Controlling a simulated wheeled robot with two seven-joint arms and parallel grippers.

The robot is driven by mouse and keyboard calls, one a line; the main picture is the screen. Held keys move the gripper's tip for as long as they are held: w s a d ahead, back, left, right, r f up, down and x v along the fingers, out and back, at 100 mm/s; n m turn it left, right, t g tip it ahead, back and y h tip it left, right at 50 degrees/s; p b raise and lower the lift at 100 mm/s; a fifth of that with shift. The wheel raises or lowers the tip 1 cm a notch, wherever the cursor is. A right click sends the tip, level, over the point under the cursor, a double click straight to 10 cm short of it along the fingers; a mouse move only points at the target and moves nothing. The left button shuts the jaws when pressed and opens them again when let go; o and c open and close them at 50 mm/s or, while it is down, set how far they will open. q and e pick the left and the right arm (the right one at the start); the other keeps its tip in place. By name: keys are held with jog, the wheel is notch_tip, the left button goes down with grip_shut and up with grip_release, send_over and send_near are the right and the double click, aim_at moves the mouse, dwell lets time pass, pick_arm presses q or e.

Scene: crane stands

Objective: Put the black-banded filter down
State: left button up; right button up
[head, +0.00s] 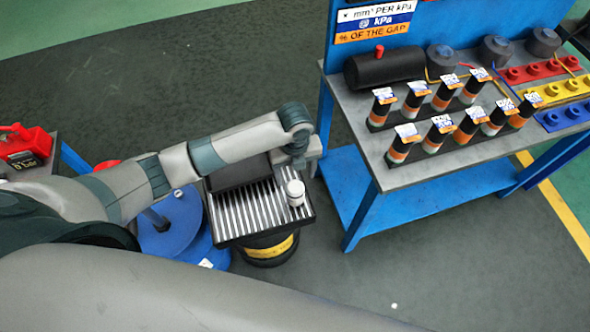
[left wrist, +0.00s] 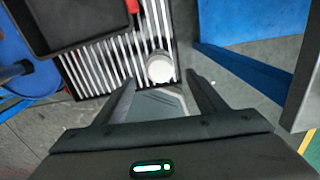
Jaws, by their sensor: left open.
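A small white cylinder (head: 295,192), which looks like the filter, stands upright on the striped metal rack (head: 235,215) near its right edge. A faint darker line shows on its side, but I cannot make out a black band clearly. In the left wrist view the white cylinder (left wrist: 160,67) shows its round top just beyond my fingertips. My left gripper (head: 307,160) is above the rack's far right corner; its open, empty fingers (left wrist: 161,88) also show in the left wrist view, apart from the cylinder. My right gripper is not in view.
A black tray (head: 237,172) sits at the rack's back. A blue workbench (head: 405,178) to the right carries several orange-banded cylinders (head: 400,150) and a black horizontal cylinder (head: 385,67). A blue round base (head: 172,230) stands left of the rack.

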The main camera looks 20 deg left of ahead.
pick_arm(q)
jog(key=shift+r, duration=1.3)
